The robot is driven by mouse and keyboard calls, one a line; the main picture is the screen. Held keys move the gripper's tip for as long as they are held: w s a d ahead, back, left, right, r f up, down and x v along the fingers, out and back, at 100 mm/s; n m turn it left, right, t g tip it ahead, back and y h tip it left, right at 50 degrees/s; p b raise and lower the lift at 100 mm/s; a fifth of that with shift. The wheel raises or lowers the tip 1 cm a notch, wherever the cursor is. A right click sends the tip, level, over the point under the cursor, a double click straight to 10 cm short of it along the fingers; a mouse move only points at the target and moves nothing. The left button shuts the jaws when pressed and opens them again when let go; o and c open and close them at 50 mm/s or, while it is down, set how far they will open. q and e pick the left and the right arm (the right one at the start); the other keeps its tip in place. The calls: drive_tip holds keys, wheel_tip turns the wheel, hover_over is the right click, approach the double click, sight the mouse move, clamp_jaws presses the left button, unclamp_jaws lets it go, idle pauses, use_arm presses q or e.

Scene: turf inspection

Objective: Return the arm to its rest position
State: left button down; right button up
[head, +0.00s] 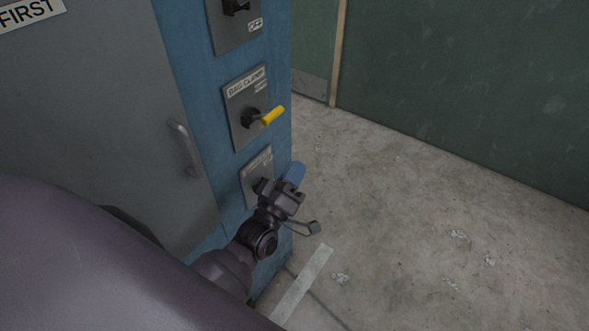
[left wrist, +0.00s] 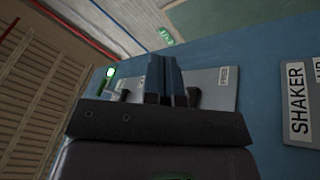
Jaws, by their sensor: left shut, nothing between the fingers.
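My left gripper (head: 284,194) is in front of the lowest switch plate (head: 257,166) on the narrow side of the blue cabinet (head: 195,75). It hides most of that plate. My right gripper is not in view.
A yellow-handled lever (head: 270,116) on the BAG CLAMP plate sticks out above my gripper, with a black switch (head: 236,6) higher up. A grey door (head: 110,100) has a handle (head: 186,148). The concrete floor (head: 430,230) at right is open, up to a green wall (head: 470,80).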

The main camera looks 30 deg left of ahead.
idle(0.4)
use_arm(q)
drive_tip(key=s+f+m+g+h, duration=0.1)
drive_tip(key=s+f+m+g, duration=0.2)
drive_tip(key=f+m+g, duration=0.6)
drive_tip(key=s+a+f+g+y, duration=0.1)
drive_tip(key=s+a+f, duration=0.2)
drive_tip(key=s+f, duration=0.6)
drive_tip(key=s, duration=0.3)
drive_tip(key=shift+m+g, duration=0.3)
drive_tip(key=shift+g, duration=0.1)
drive_tip(key=shift+a, duration=0.1)
